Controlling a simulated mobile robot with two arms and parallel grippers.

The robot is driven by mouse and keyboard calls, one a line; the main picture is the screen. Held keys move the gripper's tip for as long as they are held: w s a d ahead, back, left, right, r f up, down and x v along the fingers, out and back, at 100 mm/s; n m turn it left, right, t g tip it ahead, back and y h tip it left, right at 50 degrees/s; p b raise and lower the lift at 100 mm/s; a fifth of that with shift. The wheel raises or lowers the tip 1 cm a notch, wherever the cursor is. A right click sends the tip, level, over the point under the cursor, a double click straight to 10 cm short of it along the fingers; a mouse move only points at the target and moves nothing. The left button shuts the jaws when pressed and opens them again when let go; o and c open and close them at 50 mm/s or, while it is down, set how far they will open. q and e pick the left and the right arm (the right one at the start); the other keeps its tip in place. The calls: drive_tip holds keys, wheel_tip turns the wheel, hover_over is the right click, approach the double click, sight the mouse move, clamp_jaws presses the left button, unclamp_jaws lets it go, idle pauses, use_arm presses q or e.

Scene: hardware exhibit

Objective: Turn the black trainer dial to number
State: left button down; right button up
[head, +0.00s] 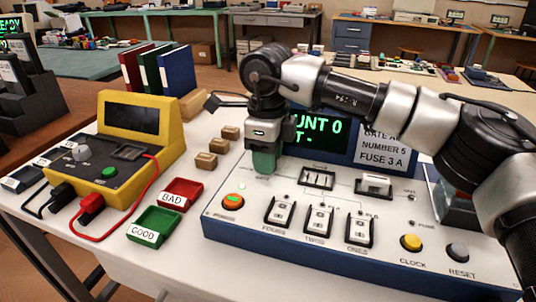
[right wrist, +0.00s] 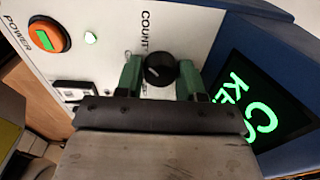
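The black dial (right wrist: 160,69) is round with a pale pointer mark and sits on the white trainer panel (right wrist: 105,45), beside printed lettering that starts with "COUNT". My right gripper (right wrist: 160,78) has its green fingers on either side of the dial, close against it with hardly any gap. In the head view my right gripper (head: 264,161) points down at the panel and hides the dial. The trainer's green display (head: 318,130) reads "UNT 0" and "T -", partly covered by my arm. A placard (head: 383,146) shows "NUMBER 5" and "FUSE 3 A". My left gripper is out of view.
The panel has an orange power button (head: 233,201), several switches (head: 319,218), a yellow clock button (head: 411,242) and a grey reset button (head: 457,251). A yellow meter (head: 125,150), red tray (head: 181,192) and green tray (head: 156,226) stand to the left, with wooden blocks (head: 219,146) nearby.

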drive_tip(key=c, duration=0.4)
drive_tip(key=shift+r+n+p, duration=0.1)
drive_tip(key=shift+n+p, duration=0.2)
drive_tip(key=shift+c, duration=0.2)
drive_tip(key=n+p, duration=0.1)
drive_tip(key=n, duration=0.1)
drive_tip(key=shift+n+p, duration=0.4)
drive_tip(key=shift+n, duration=0.4)
drive_tip(key=n+p, duration=0.2)
drive_tip(key=n, duration=0.4)
drive_tip(key=shift+p, duration=0.35)
drive_tip(key=n, duration=0.4)
drive_tip(key=shift+p, duration=0.3)
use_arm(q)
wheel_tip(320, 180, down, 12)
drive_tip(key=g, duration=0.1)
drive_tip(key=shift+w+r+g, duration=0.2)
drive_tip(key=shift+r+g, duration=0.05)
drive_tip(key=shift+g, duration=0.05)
use_arm(e)
drive_tip(key=shift+n, duration=1.8)
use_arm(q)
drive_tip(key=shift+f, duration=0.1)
